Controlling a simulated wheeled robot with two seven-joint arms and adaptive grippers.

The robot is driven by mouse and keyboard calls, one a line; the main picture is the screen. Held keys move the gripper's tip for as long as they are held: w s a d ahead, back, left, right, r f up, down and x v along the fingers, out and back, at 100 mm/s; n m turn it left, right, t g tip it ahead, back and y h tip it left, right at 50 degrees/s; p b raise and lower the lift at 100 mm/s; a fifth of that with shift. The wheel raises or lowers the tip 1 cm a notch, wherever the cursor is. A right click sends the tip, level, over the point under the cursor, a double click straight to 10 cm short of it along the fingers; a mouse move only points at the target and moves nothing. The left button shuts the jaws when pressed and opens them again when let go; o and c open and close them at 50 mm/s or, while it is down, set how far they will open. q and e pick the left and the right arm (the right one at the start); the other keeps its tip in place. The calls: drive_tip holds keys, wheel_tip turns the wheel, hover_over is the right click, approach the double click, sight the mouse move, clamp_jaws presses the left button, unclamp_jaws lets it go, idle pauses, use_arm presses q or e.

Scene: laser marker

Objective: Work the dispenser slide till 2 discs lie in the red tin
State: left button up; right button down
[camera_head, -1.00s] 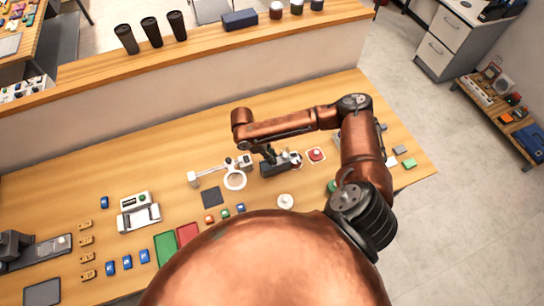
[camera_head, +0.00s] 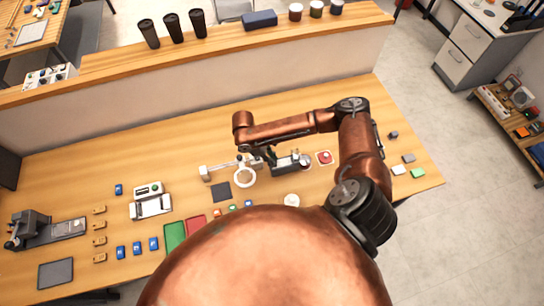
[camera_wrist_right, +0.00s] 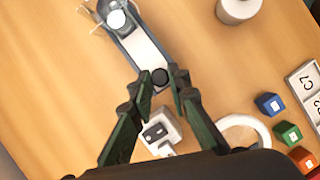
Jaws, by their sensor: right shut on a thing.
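The dispenser (camera_head: 287,165) stands on the wooden table, a dark-sided body with a pale strip along its top in the right wrist view (camera_wrist_right: 150,50). At its far end there is a round holder with a white top (camera_wrist_right: 116,20). My right gripper (camera_wrist_right: 168,80) is shut on the black slide knob (camera_wrist_right: 159,77) at the dispenser's near end. It also shows in the head view (camera_head: 268,159), at the dispenser's left end. The red tin (camera_head: 325,157) sits just right of the dispenser; its contents are too small to tell. My left gripper is not in view.
A white ring-shaped magnifier (camera_head: 245,177) on a stand is left of the dispenser, close to my right gripper. A white round pot (camera_head: 292,200) stands in front. Small coloured blocks (camera_wrist_right: 288,133) lie nearby. The table behind the dispenser is clear.

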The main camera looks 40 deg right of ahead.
drive_tip(key=c, duration=1.8)
unclamp_jaws()
drive_tip(key=shift+w+a, duration=0.2)
drive_tip(key=shift+a, duration=0.1)
drive_tip(key=shift+s+d, duration=0.1)
drive_tip(key=v, duration=1.2)
